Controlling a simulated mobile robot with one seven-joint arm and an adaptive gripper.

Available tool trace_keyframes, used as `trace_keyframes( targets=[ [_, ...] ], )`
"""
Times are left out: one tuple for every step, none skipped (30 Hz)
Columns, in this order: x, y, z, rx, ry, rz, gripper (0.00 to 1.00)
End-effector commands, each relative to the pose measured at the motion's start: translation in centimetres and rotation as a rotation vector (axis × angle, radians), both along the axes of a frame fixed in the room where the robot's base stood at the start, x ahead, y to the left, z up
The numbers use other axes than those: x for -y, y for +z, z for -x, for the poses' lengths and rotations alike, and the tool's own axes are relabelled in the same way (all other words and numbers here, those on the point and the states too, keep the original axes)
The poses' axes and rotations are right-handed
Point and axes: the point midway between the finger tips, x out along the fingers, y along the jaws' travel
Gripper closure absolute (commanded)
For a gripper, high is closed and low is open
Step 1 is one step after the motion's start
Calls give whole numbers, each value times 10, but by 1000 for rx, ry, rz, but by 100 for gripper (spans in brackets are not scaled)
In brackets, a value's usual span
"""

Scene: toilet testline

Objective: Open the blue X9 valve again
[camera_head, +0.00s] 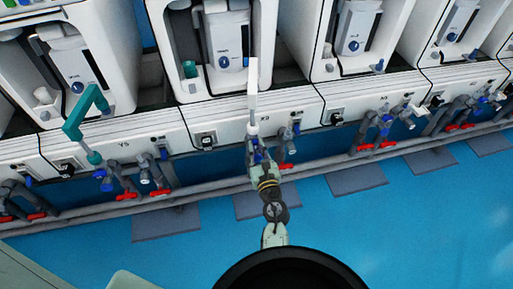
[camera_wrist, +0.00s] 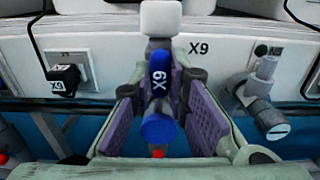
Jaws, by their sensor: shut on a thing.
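The blue X9 valve (camera_wrist: 160,82) is in the middle of the wrist view, with its label on the handle and a round blue end (camera_wrist: 158,131) facing the camera. The handle points upward, in line with the white fitting (camera_wrist: 162,18) above it. My gripper (camera_wrist: 163,90) has its purple pads on both sides of the valve and is shut on it. In the head view my gripper (camera_head: 255,147) reaches the pipes under the second unit from the left and hides most of the valve.
A black plug (camera_wrist: 66,80) sits left of the valve and a grey pipe fitting (camera_wrist: 262,95) right of it. Red-handled valves (camera_head: 284,166) and grey pipes run low along the line. The blue floor (camera_head: 420,215) in front is clear.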

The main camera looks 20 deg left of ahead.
Motion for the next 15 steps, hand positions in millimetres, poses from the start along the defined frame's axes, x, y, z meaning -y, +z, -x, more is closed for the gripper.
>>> trace_keyframes(
  targets=[
    [0,1,-1,5,0,2,100],
    [0,2,-1,5,0,2,100],
    [0,2,-1,5,0,2,100],
    [0,2,-1,5,0,2,100],
    [-1,2,-1,5,0,2,100],
    [0,2,-1,5,0,2,100],
    [0,2,-1,5,0,2,100],
    [-1,2,-1,5,0,2,100],
    [0,2,-1,5,0,2,100],
    [0,2,-1,5,0,2,84],
    [-1,2,-1,5,0,2,82],
    [0,1,-1,4,0,1,79],
    [0,1,-1,3,0,1,77],
    [0,1,-1,3,0,1,75],
    [0,1,0,3,0,1,72]
  ],
)
